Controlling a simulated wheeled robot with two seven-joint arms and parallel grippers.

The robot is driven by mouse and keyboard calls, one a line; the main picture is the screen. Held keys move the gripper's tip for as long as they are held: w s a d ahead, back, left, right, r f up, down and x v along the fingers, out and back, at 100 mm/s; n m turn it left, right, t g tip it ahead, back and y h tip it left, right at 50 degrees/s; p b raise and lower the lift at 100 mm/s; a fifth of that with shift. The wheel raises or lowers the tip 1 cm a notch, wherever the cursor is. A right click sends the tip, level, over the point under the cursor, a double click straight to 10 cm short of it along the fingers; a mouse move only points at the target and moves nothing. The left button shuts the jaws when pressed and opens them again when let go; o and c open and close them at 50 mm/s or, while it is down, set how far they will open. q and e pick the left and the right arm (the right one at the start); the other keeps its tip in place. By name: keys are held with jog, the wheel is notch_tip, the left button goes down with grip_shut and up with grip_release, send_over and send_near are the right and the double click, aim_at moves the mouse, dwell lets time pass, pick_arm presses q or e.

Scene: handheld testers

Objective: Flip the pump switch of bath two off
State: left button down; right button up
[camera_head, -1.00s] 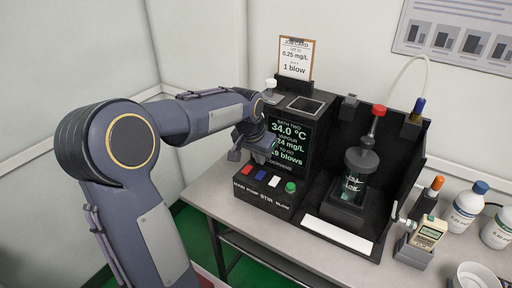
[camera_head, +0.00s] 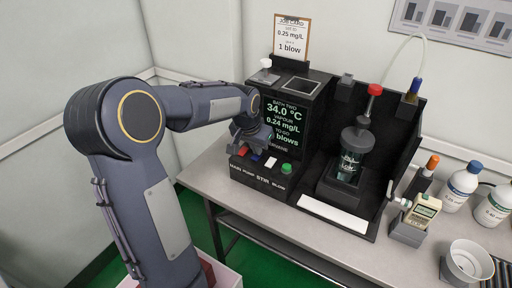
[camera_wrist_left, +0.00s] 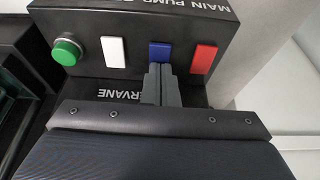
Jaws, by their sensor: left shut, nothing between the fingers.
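The bath two unit is a black box whose screen (camera_head: 285,115) reads "BATH TWO 34.0 °C". Its sloped front panel bears a red MAIN switch, a blue PUMP switch, a white STIR switch and a green BLOW button. In the left wrist view the blue pump switch (camera_wrist_left: 160,50) sits between the red switch (camera_wrist_left: 203,60) and the white switch (camera_wrist_left: 114,51). My left gripper (camera_wrist_left: 159,69) is shut and empty, its fingertips at the blue switch's near edge. I cannot tell if they touch. In the head view the left gripper (camera_head: 262,142) partly covers the panel. My right gripper is out of view.
The green button (camera_head: 286,168) is right of the white switch. A glass vessel with a red-topped fitting (camera_head: 357,140) stands in the black housing to the right. A handheld tester (camera_head: 423,211), bottles (camera_head: 461,187) and a white bowl (camera_head: 467,261) are further right.

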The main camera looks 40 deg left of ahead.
aim_at(253, 159)
pick_arm(q)
jog(key=shift+s+f, duration=0.25)
jog(key=shift+f, duration=0.05)
jog(key=shift+s+d, duration=0.1)
jog(key=shift+s, duration=0.6)
notch_tip(253, 159, up, 5)
jog(key=p, duration=0.4)
jog(key=shift+s, duration=0.1)
jog(key=v, duration=0.9)
jog(key=shift+r, duration=0.15)
jog(key=shift+s+d, duration=0.1)
